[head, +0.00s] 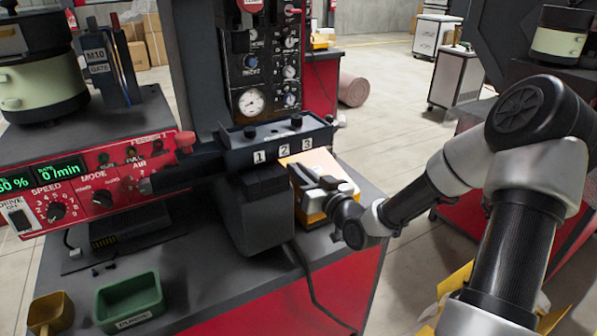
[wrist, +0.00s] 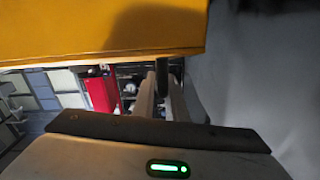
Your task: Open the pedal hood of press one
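A yellow housing with a pale top (head: 313,215) stands on the bench right of the dark block under the numbered rail. It looks like the pedal hood, but no label on it shows. My gripper (head: 318,186) is at its upper right, partly hiding it. In the wrist view a yellow-orange face (wrist: 100,28) fills the top, with its lower edge near the fingers. My gripper's fingers (wrist: 161,90) show close together there, with a dark upright part at them. I cannot tell whether they touch the housing or hold anything.
The dark rail marked 1, 2, 3 (head: 278,146) is close left of my gripper. The red control panel (head: 100,184), green tray (head: 129,302) and yellow scoop (head: 50,314) are on the left. A black cable (head: 308,285) crosses the bench's front. Open floor lies behind, right of the bench.

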